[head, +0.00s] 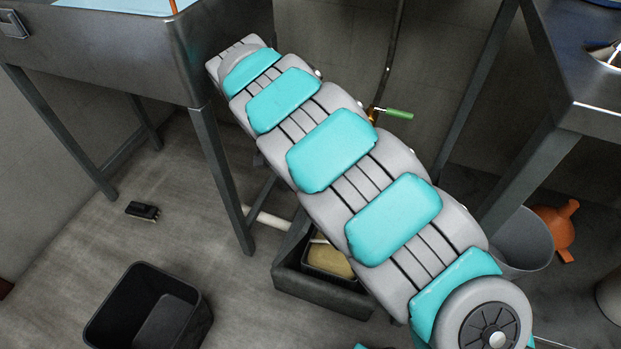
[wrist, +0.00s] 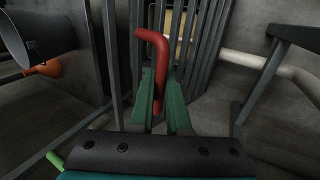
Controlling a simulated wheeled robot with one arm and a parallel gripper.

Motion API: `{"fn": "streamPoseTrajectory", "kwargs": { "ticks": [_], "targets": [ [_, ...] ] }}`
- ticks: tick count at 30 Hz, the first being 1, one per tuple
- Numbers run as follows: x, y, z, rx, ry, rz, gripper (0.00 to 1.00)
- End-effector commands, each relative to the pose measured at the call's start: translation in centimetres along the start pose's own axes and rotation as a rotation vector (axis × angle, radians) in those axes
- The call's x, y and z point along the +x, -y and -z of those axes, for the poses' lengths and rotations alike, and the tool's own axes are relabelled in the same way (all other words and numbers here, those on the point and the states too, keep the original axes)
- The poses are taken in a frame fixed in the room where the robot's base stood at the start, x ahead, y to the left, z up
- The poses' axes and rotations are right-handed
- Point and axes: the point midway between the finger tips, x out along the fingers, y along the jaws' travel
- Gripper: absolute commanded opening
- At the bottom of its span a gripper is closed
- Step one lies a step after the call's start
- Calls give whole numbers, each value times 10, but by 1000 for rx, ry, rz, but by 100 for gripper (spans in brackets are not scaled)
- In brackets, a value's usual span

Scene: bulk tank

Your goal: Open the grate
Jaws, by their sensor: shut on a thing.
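The grate (wrist: 207,45) shows in the wrist view as dark grey parallel bars at the top centre, with a beige thing partly visible behind them. A bent red handle (wrist: 158,42) stands in front of the bars. My gripper (wrist: 163,82) has its green fingers shut on the handle's lower part. Where the handle joins the grate is hidden, and I cannot tell how far the grate stands open. In the head view my arm hides the gripper, the handle and the grate.
In the head view, a black bin (head: 148,310) and a brush (head: 142,211) are on the floor at left. A dark box (head: 322,291) lies partly under my arm. Metal table legs (head: 222,180) flank my arm.

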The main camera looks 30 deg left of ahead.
Motion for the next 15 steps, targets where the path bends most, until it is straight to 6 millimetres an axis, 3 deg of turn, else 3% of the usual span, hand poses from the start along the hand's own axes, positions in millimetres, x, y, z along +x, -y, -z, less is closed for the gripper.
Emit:
{"fn": "streamPoseTrajectory", "kwargs": {
  "ticks": [14, 15],
  "targets": [
    [-1, 0, -2, 0, 6, -4, 0],
    [-2, 0, -2, 0, 6, -4, 19]
  ]
}}
